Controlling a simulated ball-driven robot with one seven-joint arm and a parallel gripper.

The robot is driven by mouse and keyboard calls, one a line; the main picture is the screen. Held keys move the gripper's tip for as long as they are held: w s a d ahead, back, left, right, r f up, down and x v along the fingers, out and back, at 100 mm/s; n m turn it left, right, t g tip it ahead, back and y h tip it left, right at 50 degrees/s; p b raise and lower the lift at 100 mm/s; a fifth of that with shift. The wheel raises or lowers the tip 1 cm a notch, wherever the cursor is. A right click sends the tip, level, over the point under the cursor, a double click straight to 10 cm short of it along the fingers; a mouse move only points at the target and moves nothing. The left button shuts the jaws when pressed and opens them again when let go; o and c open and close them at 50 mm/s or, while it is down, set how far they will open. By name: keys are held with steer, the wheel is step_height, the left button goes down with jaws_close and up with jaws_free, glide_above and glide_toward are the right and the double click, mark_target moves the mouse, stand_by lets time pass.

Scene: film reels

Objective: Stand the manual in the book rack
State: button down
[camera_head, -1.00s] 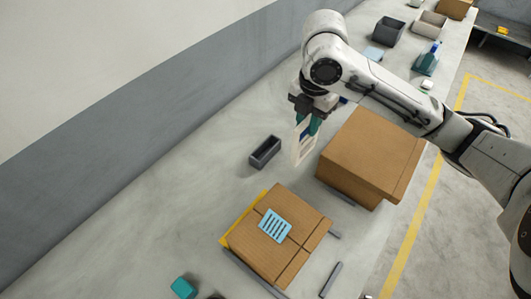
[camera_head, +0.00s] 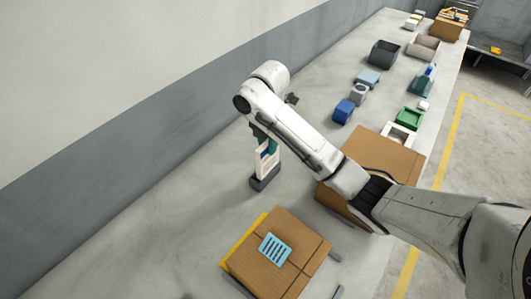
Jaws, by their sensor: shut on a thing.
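The manual (camera_head: 264,168) is a thin cream-white slab, held upright below my arm. My gripper (camera_head: 268,147), with teal fingers, is shut on its upper part. The book rack (camera_head: 266,182) is a small dark grey open-topped box on the bench. The manual's lower end meets the rack's opening in the picture and its bottom edge is hidden. I cannot tell whether it touches the rack's floor.
A cardboard box (camera_head: 291,227) with a light blue slotted piece (camera_head: 274,250) on top stands in front of the rack. A larger cardboard box (camera_head: 390,155) is to the right, partly behind my arm. Blue blocks (camera_head: 343,111) and a green tray (camera_head: 409,117) lie farther back. The wall side is clear.

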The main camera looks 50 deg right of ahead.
mark_target(268, 157)
steer(key=shift+w+f, duration=0.35)
steer(key=shift+f, duration=0.25)
steer(key=shift+a+f, duration=0.1)
steer(key=shift+f, duration=0.15)
steer(key=shift+f+b, duration=0.3)
steer(key=shift+f, duration=1.3)
steer(key=c, duration=0.9)
jaws_free()
